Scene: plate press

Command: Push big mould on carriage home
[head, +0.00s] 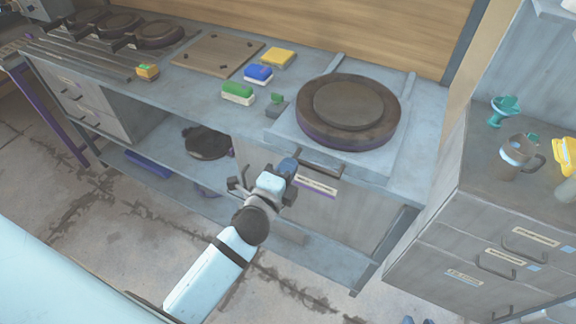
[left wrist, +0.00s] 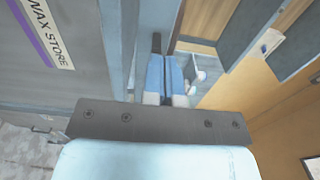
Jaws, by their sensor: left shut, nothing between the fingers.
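The big mould (head: 348,108) is a round, dark brown disc with a raised centre. It lies flat on the carriage (head: 385,152), a pale grey square plate on the bench top. Two pale rails (head: 409,86) run behind the carriage towards the wooden back wall. My left gripper (head: 288,165) is in front of the bench, below and to the left of the mould, near a dark bar (head: 325,164) at the bench front. Its blue fingers, also seen in the left wrist view (left wrist: 165,75), are together and empty. I cannot tell whether they touch the bar. My right gripper is out of view.
Green (head: 238,93), blue (head: 258,74) and yellow (head: 278,57) blocks lie left of the mould. Several smaller round dark moulds (head: 156,34) stand at far left. A drawer cabinet (head: 480,215) with a mug (head: 520,153) stands at right. The labelled wax store front (left wrist: 35,50) is beside my gripper.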

